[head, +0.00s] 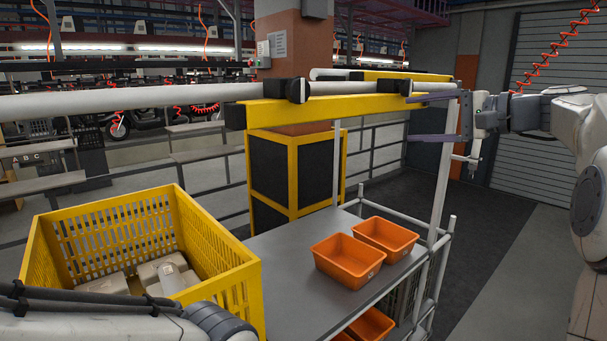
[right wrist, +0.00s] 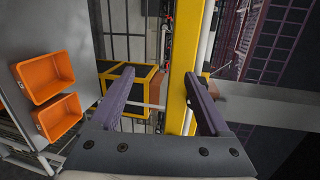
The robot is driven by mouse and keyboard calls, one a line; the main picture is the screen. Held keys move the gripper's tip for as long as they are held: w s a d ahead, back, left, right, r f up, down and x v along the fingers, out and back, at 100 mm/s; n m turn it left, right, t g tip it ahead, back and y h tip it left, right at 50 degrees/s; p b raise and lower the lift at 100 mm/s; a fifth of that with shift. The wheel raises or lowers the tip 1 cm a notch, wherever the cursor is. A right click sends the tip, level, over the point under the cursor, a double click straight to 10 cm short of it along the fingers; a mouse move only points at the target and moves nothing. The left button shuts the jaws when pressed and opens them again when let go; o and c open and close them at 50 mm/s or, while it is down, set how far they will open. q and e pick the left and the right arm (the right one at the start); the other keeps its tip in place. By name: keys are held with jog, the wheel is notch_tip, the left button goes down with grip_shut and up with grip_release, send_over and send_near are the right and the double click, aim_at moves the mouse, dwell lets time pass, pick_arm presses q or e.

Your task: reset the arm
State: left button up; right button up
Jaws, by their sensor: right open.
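My right gripper (head: 409,118) is at the right of the head view, with its arm coming in from the right edge. Its two long purple-grey fingers point left and stand wide apart, with nothing held between them. They are near the right end of the yellow beam (head: 330,108) and in front of a white upright post. In the right wrist view the open gripper (right wrist: 160,76) shows the yellow beam (right wrist: 182,60) beyond and between its fingers; whether they touch it I cannot tell. My left arm crosses the bottom left of the head view; its gripper is out of view.
A yellow crate (head: 215,235) with several beige items stands at left. Two orange bins (head: 348,262) (head: 386,238) sit on the grey rack shelf (head: 290,248), with more orange below. White rack posts (head: 441,190) rise near my right gripper. The floor at right is clear.

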jog(key=s+a+f+n+g+h, duration=0.2)
jog(key=s+a+f+n+g, duration=0.15)
jog(key=s+a+f, duration=0.55)
jog(key=s+a+f+n+g+h, duration=0.15)
jog(key=s+a+f+g, duration=0.3)
jog(key=a+f, duration=0.8)
jog(key=s+f+n+g+h, duration=0.2)
jog(key=s+f+n, duration=0.4)
jog(key=s, duration=0.5)
jog(key=s+f+n+g+h, duration=0.1)
jog(key=s+f+n+h, duration=0.3)
jog(key=s+f, duration=0.5)
jog(key=s+n, duration=0.2)
jog(key=s, duration=0.1)
jog(key=shift+g, duration=0.4)
jog(key=shift+h, duration=0.25)
